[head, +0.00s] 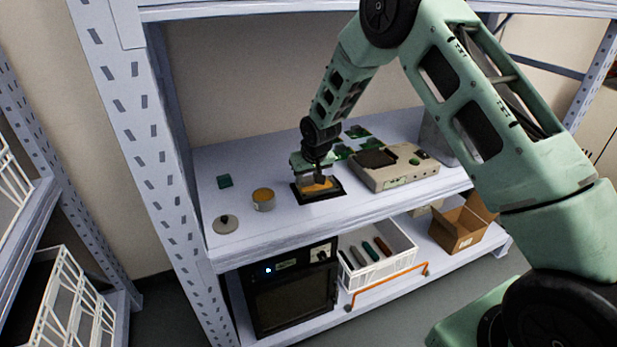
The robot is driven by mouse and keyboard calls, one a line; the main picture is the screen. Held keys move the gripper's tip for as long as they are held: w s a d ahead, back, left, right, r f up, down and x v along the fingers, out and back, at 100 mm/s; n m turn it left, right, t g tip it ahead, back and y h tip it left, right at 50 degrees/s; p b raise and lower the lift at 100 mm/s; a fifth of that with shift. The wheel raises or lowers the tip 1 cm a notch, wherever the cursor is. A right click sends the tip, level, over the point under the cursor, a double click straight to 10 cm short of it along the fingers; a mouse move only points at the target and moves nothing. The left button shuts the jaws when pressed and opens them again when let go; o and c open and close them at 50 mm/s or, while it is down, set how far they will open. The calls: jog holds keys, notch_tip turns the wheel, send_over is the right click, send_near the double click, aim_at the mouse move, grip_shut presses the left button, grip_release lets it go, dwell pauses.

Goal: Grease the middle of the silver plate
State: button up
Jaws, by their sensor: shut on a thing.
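My gripper (314,168) is low over a black mat or base (335,193) on the upper shelf. It is shut on a small item that the jaws and wrist mostly hide, so I cannot tell its shape. A yellow-orange patch (318,187) shows just below the jaws; I cannot tell whether it is on the held item or on the surface under it. The silver plate is not clearly visible; it may lie on the black base under my gripper. An open round tin (263,199) with yellow-orange content stands to the left. Its likely lid (225,224), grey with a dark knob, lies nearby.
A beige device (395,168) with a dark screen stands right of the black base. Green boards (357,131) lie behind, and a small green block (224,181) lies at left. Below are a black oven-like box (292,290), a white bin (377,255) and a cardboard box (460,225).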

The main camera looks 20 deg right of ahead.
jog(key=shift+a+r, duration=0.15)
jog(key=shift+a, duration=0.25)
jog(key=shift+r+p, duration=2.45)
jog(key=shift+r, duration=1.45)
jog(key=shift+d, duration=0.1)
